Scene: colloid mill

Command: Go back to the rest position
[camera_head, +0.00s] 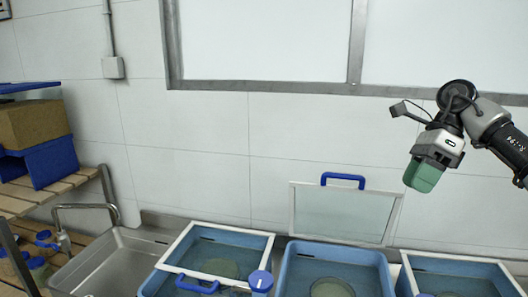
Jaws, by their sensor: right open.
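My right gripper (422,176) is raised at the right, in front of the tiled wall and well above the blue tubs. It points down and slightly left, with a greenish block-like end below the pale housing. It touches nothing. The gap between its fingers is not clear from this angle. My left gripper is not in view.
Blue tubs (377,262) stand along the bottom, the left one with a white-framed lid. A framed pane with a blue handle (343,180) leans at the wall. A steel sink (110,262) and wooden shelf (80,184) are at left. Space around the gripper is free.

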